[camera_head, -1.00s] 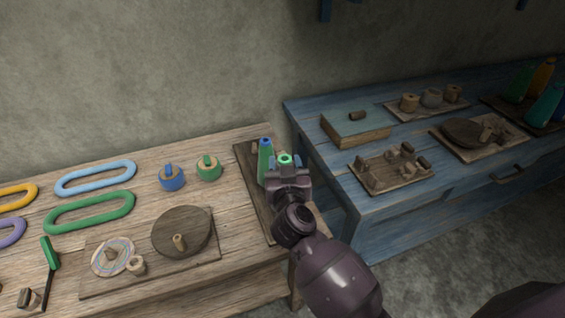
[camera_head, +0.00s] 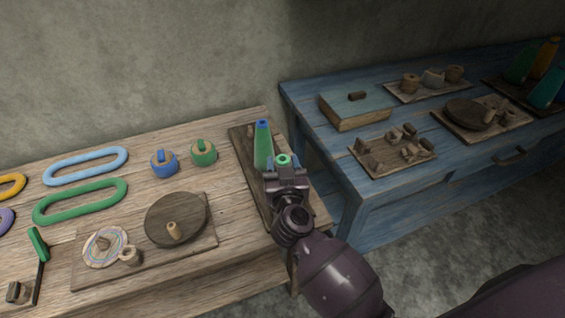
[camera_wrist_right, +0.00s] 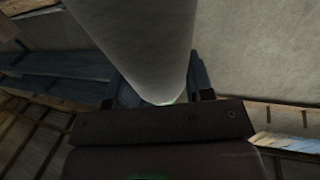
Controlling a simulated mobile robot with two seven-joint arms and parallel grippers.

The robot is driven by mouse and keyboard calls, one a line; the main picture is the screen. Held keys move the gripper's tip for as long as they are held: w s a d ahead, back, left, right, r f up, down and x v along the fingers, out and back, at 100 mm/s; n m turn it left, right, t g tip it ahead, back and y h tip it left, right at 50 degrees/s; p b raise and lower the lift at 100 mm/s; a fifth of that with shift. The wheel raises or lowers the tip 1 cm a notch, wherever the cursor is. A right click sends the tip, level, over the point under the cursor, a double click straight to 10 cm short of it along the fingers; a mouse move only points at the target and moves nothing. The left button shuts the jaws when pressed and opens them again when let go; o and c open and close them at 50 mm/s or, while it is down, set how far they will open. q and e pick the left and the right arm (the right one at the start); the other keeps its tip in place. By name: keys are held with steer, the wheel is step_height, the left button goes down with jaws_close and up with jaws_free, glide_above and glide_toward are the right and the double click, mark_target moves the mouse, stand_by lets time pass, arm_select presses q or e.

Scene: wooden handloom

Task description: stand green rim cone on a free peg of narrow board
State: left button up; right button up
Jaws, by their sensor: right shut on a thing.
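My right gripper (camera_head: 286,178) is shut on the green rim cone (camera_head: 283,160), whose green top ring shows above the jaws. In the right wrist view the cone's pale grey body (camera_wrist_right: 140,40) rises between the fingers (camera_wrist_right: 160,98). The narrow board (camera_head: 243,150) is a dark strip along the right end of the wooden table. A green cone with a blue rim (camera_head: 263,148) stands on it, left of the held cone. A small peg (camera_head: 250,131) shows near the board's far end. My gripper and arm hide the board's nearer right part. My left gripper is not in view.
The wooden table also holds a blue and a green knobbed piece (camera_head: 203,152), oval rings (camera_head: 82,202) and a board with a dark disc (camera_head: 176,219). A blue table (camera_head: 370,205) with a box (camera_head: 355,108) and trays stands close to the right.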

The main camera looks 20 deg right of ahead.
steer(key=o, duration=1.4)
steer(key=shift+s+a, duration=0.1)
steer(key=shift+s, duration=0.4)
steer(key=p+v, duration=0.1)
steer(key=v, duration=0.9)
steer(key=shift+p, duration=0.35)
steer(key=shift+w, duration=0.15)
